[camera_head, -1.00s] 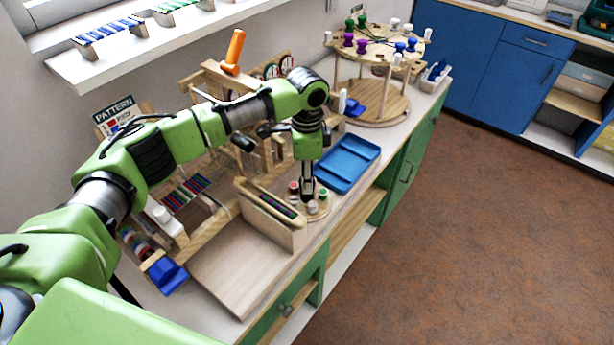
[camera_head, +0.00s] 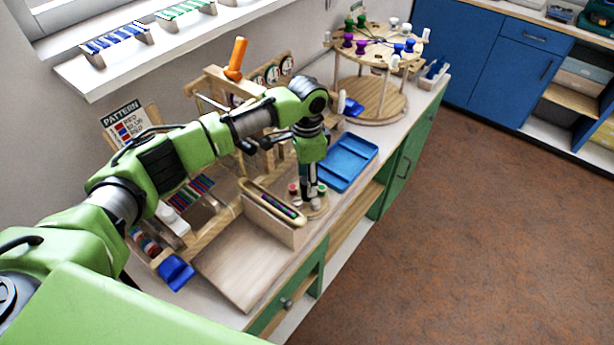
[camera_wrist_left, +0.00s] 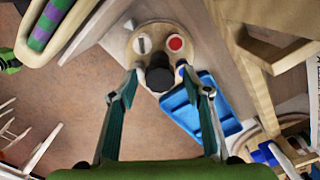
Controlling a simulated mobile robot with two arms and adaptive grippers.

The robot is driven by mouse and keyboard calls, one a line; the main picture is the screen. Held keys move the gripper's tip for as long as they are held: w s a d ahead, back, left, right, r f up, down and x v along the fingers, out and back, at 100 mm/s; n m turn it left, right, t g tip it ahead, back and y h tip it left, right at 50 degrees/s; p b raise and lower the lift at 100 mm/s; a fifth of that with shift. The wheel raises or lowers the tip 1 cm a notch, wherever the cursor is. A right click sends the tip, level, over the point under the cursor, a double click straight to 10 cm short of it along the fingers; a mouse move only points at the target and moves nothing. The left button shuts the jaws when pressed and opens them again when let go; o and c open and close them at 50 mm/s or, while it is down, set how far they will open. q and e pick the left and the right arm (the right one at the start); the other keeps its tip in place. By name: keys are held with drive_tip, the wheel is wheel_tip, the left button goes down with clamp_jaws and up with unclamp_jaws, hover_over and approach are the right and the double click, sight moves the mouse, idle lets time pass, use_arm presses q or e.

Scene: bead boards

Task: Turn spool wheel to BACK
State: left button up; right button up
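The spool wheel (camera_head: 318,212) is a small round wooden disc at the front edge of the counter, carrying coloured spools. Red (camera_head: 293,188), green (camera_head: 322,188) and whitish (camera_head: 315,203) spools show in the head view. In the left wrist view the wheel (camera_wrist_left: 140,62) shows a grey spool (camera_wrist_left: 143,44), a red spool (camera_wrist_left: 176,43) and a dark spool (camera_wrist_left: 160,79). My left gripper (camera_wrist_left: 158,78) is pointed down over the wheel. Its fingers are apart, one on each side of the dark spool; contact is unclear. In the head view the gripper (camera_head: 308,192) hides part of the wheel. My right gripper is out of view.
A wooden holder with a striped bead row (camera_head: 272,204) stands close left of the wheel. A blue tray (camera_head: 347,160) lies just behind it. A wooden carousel (camera_head: 375,100) stands farther back. A bare board (camera_head: 245,265) lies in front, and the PATTERN card (camera_head: 124,120) stands left.

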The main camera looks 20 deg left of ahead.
use_arm(q)
drive_tip(key=shift+r, duration=0.1)
wheel_tip(320, 180, up, 12)
idle(0.5)
idle(0.5)
